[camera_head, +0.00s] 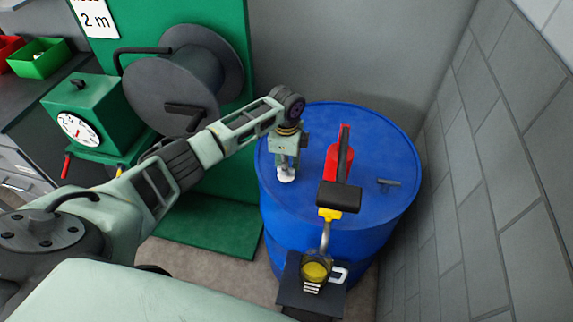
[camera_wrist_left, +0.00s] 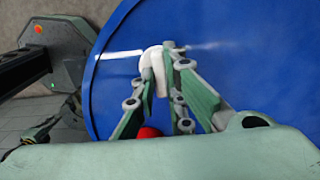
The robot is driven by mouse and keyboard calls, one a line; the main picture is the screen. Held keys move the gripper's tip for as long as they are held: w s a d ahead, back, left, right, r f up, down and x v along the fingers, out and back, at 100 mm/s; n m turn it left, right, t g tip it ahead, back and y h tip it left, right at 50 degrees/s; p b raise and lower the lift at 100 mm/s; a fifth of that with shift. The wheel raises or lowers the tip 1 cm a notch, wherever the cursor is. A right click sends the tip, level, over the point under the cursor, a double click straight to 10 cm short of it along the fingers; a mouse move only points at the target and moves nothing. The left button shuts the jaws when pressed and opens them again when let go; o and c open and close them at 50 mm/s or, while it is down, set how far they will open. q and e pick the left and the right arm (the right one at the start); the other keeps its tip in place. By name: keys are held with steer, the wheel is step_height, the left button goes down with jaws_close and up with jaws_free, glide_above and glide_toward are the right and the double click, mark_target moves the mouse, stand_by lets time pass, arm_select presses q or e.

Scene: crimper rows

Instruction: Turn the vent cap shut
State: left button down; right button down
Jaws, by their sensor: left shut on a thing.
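The vent cap (camera_head: 286,178) is a small white piece on top of the blue drum (camera_head: 385,150), near the left side of its lid. My left gripper (camera_head: 286,168) points down over it and is shut on it. In the left wrist view the white vent cap (camera_wrist_left: 154,58) shows between the fingertips of my left gripper (camera_wrist_left: 160,70), with the blue lid behind it. The fingers hide part of the cap.
A red and black pump handle (camera_head: 338,165) with a yellow fitting stands on the lid, right of my gripper. A small dark bar (camera_head: 388,183) lies farther right. A grey reel (camera_head: 185,80) and a green dial box (camera_head: 90,115) stand left. A block wall (camera_head: 480,180) is close on the right.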

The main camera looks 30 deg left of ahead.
arm_select(q)
steer(key=shift+w, duration=0.1)
stand_by(0.4)
steer(key=c, duration=1.8)
jaws_free()
step_height(320, 180, up, 12)
